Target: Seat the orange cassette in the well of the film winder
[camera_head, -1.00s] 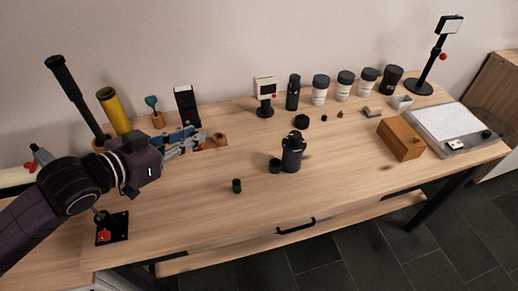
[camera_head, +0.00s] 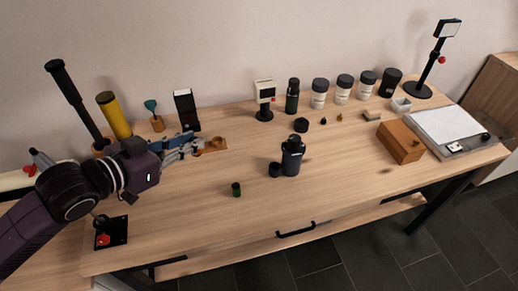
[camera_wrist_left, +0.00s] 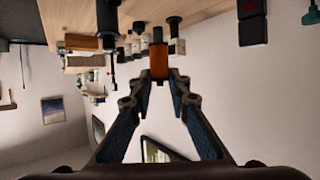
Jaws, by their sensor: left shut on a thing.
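My left gripper (camera_head: 196,146) reaches in from the left over the table's left part. It is shut on the orange cassette (camera_head: 214,145), which sticks out beyond the fingertips. In the left wrist view the cassette (camera_wrist_left: 160,62) is an upright orange block with a dark end, between the fingertips of the left gripper (camera_wrist_left: 160,80). The film winder cannot be named for certain; a black upright device (camera_head: 291,157) with a notched top stands mid-table, to the right of the gripper and apart from it. No well can be made out. My right gripper is not in view.
A small dark green canister (camera_head: 236,189) stands near the front. A wooden box (camera_head: 399,143) and a pale light panel (camera_head: 445,122) are at the right. Jars (camera_head: 319,94) and a small screen on a stand (camera_head: 264,92) line the back. The table's front middle is mostly clear.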

